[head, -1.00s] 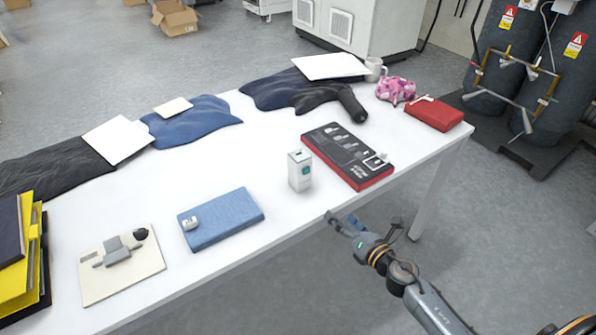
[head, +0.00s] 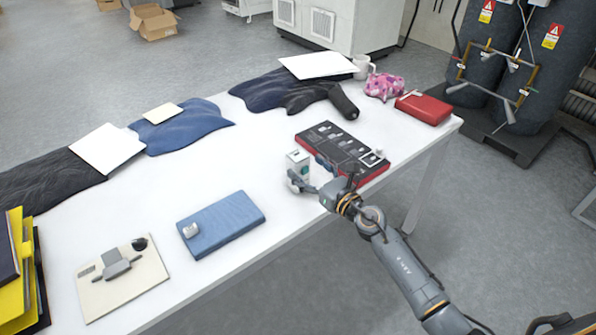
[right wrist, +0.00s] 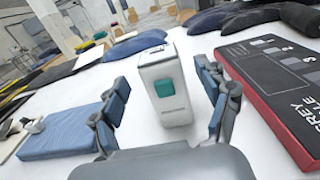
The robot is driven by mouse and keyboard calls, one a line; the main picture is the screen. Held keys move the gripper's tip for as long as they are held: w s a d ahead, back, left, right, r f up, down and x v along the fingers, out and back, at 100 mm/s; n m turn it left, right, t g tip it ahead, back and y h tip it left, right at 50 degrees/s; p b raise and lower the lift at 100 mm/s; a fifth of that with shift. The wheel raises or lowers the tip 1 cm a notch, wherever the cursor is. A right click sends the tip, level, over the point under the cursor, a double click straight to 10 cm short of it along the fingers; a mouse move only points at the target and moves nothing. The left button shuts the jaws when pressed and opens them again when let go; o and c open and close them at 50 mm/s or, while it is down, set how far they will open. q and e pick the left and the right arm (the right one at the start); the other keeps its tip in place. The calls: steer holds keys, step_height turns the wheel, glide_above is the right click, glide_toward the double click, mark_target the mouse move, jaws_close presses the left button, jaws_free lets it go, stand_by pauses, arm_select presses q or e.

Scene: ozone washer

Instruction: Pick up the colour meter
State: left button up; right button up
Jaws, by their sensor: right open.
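The colour meter appears to be the small white upright box-shaped device (head: 298,160) with a teal screen, standing on the white table. In the right wrist view the white device (right wrist: 163,75) stands upright between the open fingers, with gaps on both sides. My right gripper (head: 312,175) is open at the device's near side, and its fingers partly hide the device's lower part in the head view. The right gripper (right wrist: 165,115) also shows in the right wrist view. My left gripper is not in view.
A red-edged black grey-scale box (head: 345,150) lies close to the right of the device. A blue book-like block (head: 225,222) with a small white item lies to the left. A beige board (head: 120,285) is farther left. Dark and blue cloths lie along the table's far side.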

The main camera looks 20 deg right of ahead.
steer(key=x, duration=0.4)
steer(key=shift+w, duration=0.3)
steer(key=shift+c, duration=0.5)
steer(key=c, duration=1.4)
